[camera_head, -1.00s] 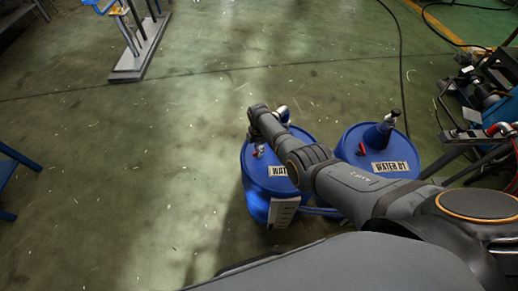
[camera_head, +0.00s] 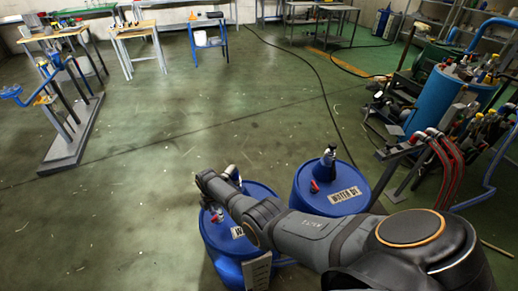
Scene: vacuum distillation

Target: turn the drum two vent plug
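Two blue drums stand on the floor in front of me. The left drum (camera_head: 224,240) has a label mostly covered by my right arm. A small red part (camera_head: 214,209), perhaps its vent plug, shows on its top beside my wrist. A silvery fitting (camera_head: 232,173) shows behind the wrist. My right gripper (camera_head: 214,214) is over the left side of this drum top, mostly hidden under the wrist. I cannot tell whether it touches the plug. The right drum (camera_head: 348,186), labelled WATER 01, has a red plug (camera_head: 314,186) and a dark spout (camera_head: 328,156). My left gripper is out of view.
A blue cylinder unit (camera_head: 440,100) with red hoses (camera_head: 452,165) stands at the right. A black cable (camera_head: 322,85) runs over the floor. Workbenches (camera_head: 135,35) stand at the back, a grey stand (camera_head: 72,140) at the left. The floor left of the drums is clear.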

